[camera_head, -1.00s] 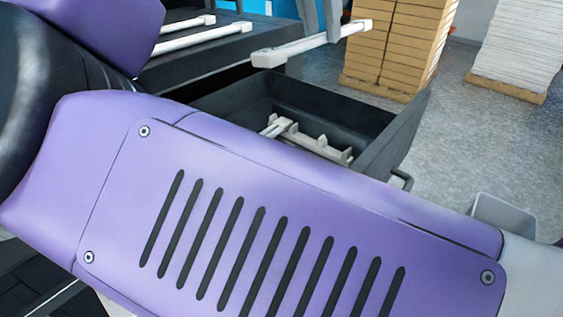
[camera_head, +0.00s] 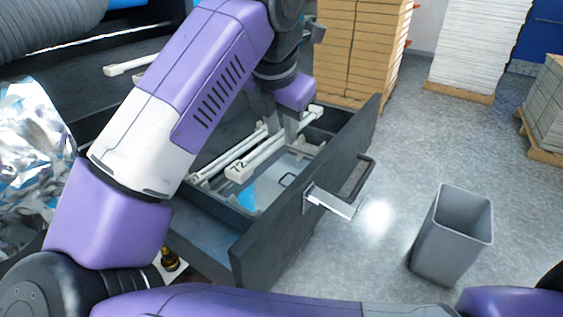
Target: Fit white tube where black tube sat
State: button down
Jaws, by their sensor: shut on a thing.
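My gripper (camera_head: 281,124) reaches down over an open dark drawer (camera_head: 272,245). Its fingers are shut on a white tube (camera_head: 258,158) with a square end marked "72". The held tube lies lengthwise over or in the drawer, close beside another white tube (camera_head: 222,164); I cannot tell whether it touches the supports under it. A further white tube (camera_head: 125,67) lies on the dark machine top, partly hidden by my arm. No black tube is recognisable in view.
The drawer front carries a handle (camera_head: 358,178). A grey bin (camera_head: 450,235) stands on the floor at right. Stacked boxes (camera_head: 360,50) and a paper pallet (camera_head: 475,45) stand behind. Crumpled silver film (camera_head: 30,135) is at left. The floor between drawer and bin is clear.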

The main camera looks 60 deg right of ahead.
aim_at(279, 147)
notch_tip(279, 147, down, 8)
jog(key=shift+f, duration=0.25)
jog(key=shift+f, duration=0.1)
jog(key=c, duration=1.1)
grip_release()
jog(key=shift+c, duration=0.2)
jog(key=shift+r+p, duration=0.25)
jog(key=shift+p, duration=0.05)
jog(key=b+v, duration=0.1)
jog(key=v, duration=1)
jog(key=shift+s+a+r+b, duration=0.1)
jog(key=shift+r+b, duration=0.25)
